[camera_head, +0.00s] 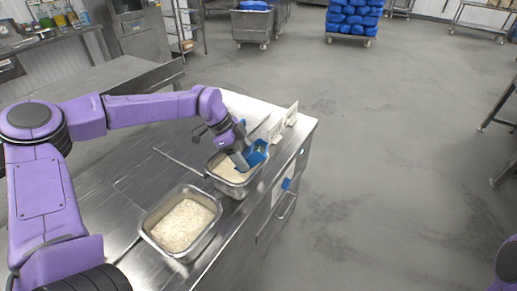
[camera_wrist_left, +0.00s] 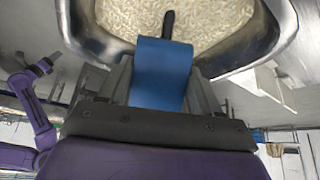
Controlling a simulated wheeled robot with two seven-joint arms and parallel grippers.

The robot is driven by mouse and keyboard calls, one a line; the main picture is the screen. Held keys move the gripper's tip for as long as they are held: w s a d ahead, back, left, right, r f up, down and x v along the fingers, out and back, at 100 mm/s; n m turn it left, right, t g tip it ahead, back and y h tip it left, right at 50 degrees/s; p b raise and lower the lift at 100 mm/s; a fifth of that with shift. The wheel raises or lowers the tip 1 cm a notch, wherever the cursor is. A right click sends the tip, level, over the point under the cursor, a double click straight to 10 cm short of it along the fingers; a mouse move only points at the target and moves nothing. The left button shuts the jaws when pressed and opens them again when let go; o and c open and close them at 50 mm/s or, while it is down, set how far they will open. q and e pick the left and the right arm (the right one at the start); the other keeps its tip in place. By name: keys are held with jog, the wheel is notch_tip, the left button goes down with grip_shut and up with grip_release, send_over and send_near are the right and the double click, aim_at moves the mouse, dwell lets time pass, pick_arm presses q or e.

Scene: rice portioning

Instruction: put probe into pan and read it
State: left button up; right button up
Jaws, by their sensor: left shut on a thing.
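My left gripper (camera_head: 243,160) is over the farther metal pan (camera_head: 222,184), which holds rice. The gripper is shut on the blue probe (camera_head: 259,152). In the left wrist view the blue probe body (camera_wrist_left: 161,72) sits between the gripper's two fingers (camera_wrist_left: 162,80). A black part of the probe points toward the white rice (camera_wrist_left: 120,22) in the pan (camera_wrist_left: 272,30). I cannot tell whether its end is in the rice. No readout shows. My right gripper is not in view.
A nearer metal pan (camera_head: 148,238) with rice (camera_head: 182,225) stands on the steel counter (camera_head: 135,180). Small white stands (camera_head: 290,114) are near the counter's right edge. A blue item (camera_head: 286,184) is on the counter's front. Open grey floor (camera_head: 390,160) lies to the right.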

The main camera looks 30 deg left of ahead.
aim_at(244, 155)
pick_arm(q)
notch_tip(244, 155, up, 12)
jog(key=p, duration=0.7)
jog(key=shift+r+p, duration=0.15)
jog(key=shift+p, duration=0.25)
